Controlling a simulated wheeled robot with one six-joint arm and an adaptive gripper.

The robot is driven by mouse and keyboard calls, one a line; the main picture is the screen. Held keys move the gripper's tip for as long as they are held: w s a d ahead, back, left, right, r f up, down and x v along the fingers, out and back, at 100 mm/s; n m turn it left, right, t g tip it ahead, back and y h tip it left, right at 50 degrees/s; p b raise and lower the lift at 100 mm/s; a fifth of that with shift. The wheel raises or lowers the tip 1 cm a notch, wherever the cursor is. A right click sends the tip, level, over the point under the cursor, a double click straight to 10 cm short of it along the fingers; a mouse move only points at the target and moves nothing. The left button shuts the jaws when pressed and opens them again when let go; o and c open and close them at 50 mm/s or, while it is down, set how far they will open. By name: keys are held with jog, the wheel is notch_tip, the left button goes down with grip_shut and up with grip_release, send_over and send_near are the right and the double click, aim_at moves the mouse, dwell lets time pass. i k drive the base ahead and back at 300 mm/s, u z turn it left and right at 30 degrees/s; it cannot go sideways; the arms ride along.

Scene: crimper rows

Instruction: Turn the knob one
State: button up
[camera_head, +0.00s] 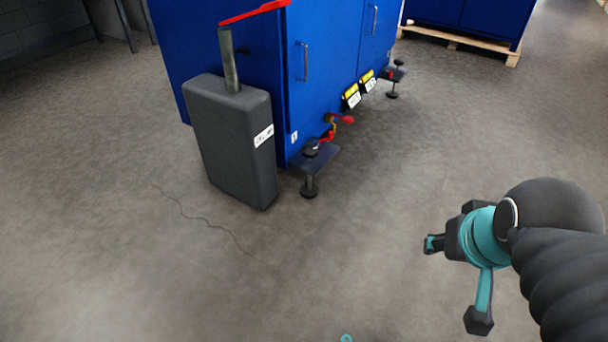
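A blue cabinet (250,110) stands left of the picture's middle. Near its lower front corner, beside a small white label with what looks like a "1" (294,137), a black knob (311,148) sits on a dark bracket (322,160). A black disc (309,191) hangs on a stem under the bracket. I cannot tell which part is knob one. A red-handled lever (343,119) with a brass-coloured part is just above the bracket. My gripper (440,243) is at the lower right, well apart from the cabinet. Its fingers are too unclear to tell open or shut.
A dark grey box (230,145) with an upright post and red top lever stands against the cabinet's left side. A second bracket with black knobs (397,72) is farther back. A pallet (460,41) lies behind. The grey floor between my gripper and the cabinet is clear.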

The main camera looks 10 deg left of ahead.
aim_at(309, 151)
jog(key=z, duration=0.3)
jog(key=k, duration=0.25)
jog(key=u, duration=1.15)
jog(key=i, duration=1.1)
jog(key=z, duration=0.95)
